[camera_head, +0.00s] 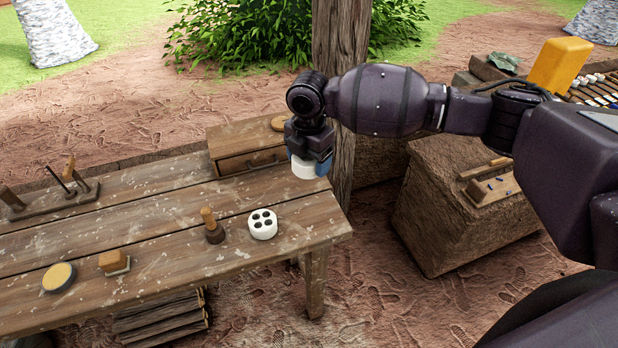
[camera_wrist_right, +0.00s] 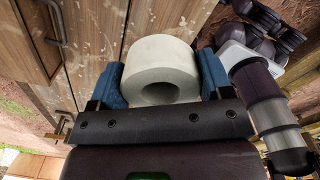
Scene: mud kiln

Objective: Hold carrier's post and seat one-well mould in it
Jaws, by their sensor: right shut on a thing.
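My right gripper (camera_head: 308,158) is shut on the one-well mould (camera_head: 304,169), a white round block. It holds the mould in the air near the table's right end, in front of the drawer box. In the right wrist view the mould (camera_wrist_right: 161,70) sits between the two blue fingers, its single round hole facing the camera. A low wooden holder (camera_head: 48,203) with upright pieces, possibly the carrier, stands at the table's far left. A wooden post (camera_head: 69,168) rises from it. My left gripper is not in view.
The wooden table (camera_head: 150,228) also bears a white block with several holes (camera_head: 262,224), a wood-handled tool (camera_head: 212,228), a small brush (camera_head: 114,263), a yellow-topped disc (camera_head: 59,277) and a drawer box (camera_head: 236,160). The table's middle is mostly clear. A wooden pillar (camera_head: 340,100) stands behind my right gripper.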

